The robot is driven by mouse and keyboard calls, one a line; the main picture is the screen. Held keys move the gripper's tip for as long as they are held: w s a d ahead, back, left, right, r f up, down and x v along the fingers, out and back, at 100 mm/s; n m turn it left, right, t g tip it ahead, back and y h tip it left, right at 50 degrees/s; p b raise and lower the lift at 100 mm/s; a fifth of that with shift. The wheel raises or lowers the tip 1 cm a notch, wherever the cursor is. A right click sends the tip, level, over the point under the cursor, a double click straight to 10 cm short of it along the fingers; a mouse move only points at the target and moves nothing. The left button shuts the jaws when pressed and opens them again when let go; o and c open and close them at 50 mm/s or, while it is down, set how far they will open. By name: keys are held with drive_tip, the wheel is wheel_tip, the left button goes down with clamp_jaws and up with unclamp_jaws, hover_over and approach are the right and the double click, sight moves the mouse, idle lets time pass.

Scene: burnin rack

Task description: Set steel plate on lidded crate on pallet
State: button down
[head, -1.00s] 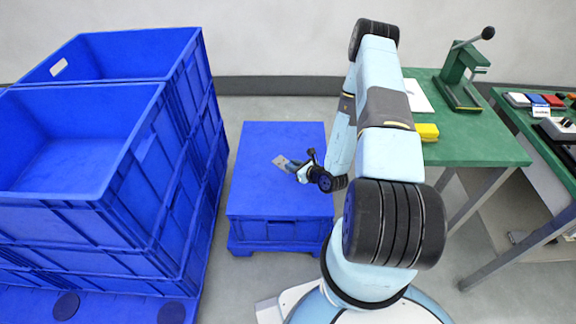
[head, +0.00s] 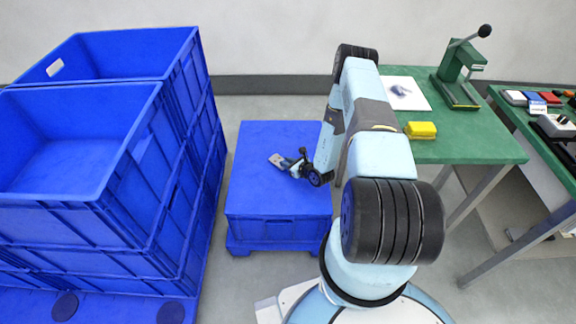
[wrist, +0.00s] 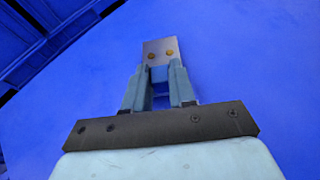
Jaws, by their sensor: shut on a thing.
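The steel plate (head: 276,160) is a small grey piece with two brass-coloured round spots, which show in the wrist view (wrist: 161,47). My gripper (head: 287,164) is shut on its near end, and the plate sticks out past the fingertips (wrist: 160,68). The lidded crate (head: 255,190) is blue with a flat closed lid. It stands on a blue pallet (head: 240,246) on the floor.
Tall stacked open blue crates (head: 85,195) stand close on the left. A green table (head: 470,135) on the right bears a yellow block (head: 421,130), a white sheet (head: 415,98) and a lever press (head: 462,75). The lid around the plate is bare.

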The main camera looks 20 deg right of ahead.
drive_tip(key=shift+f, duration=0.65)
drive_tip(key=c, duration=0.9)
unclamp_jaws()
drive_tip(key=shift+c, duration=0.2)
drive_tip(key=shift+s, duration=0.1)
